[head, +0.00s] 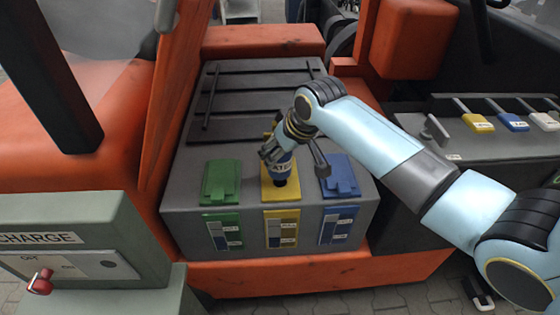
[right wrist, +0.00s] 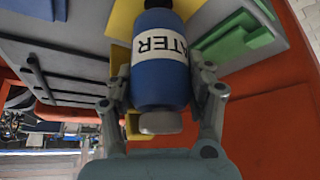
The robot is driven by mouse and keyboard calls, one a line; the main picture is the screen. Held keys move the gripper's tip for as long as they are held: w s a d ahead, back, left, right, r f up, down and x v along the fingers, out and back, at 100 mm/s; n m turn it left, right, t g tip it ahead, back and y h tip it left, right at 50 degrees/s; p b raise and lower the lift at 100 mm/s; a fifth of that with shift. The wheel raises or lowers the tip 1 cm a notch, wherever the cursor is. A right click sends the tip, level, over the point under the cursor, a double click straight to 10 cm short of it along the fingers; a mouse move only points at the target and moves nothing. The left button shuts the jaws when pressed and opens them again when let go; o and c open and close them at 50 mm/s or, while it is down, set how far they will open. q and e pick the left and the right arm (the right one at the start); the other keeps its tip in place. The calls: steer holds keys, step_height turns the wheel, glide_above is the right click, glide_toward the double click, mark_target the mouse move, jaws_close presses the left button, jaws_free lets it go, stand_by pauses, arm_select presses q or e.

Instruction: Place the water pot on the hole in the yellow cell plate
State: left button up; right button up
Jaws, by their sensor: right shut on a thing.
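The water pot is a blue bottle with a white "WATER" label; it shows large in the right wrist view (right wrist: 160,75) and partly in the head view (head: 280,165). My right gripper (head: 276,152) is shut on the pot and holds it about upright over the yellow cell plate (head: 268,190). The pot's lower end is at the plate; I cannot tell whether it touches. The hole is hidden under the pot. The yellow plate also shows behind the pot in the right wrist view (right wrist: 122,22). My left gripper is not in view.
A green plate (head: 220,182) lies left of the yellow one and a blue plate (head: 340,176) right of it, both with raised lids. A grey charge box (head: 70,240) with a red knob stands at the left. Orange bodywork (head: 320,272) surrounds the battery box.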

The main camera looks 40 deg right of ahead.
mark_target(280, 162)
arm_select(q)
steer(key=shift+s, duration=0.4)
arm_select(e)
steer(key=shift+f, duration=1.6)
steer(key=shift+s+f, duration=0.1)
steer(key=shift+f, duration=0.05)
steer(key=o, duration=1.3)
steer(key=shift+c, duration=0.2)
steer(key=shift+s+r, duration=0.1)
steer(key=shift+r, duration=0.35)
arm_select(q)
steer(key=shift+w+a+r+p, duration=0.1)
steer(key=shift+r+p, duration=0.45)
arm_select(e)
steer(key=v, duration=1.1)
steer(key=shift+r, duration=0.2)
steer(key=shift+s, duration=0.15)
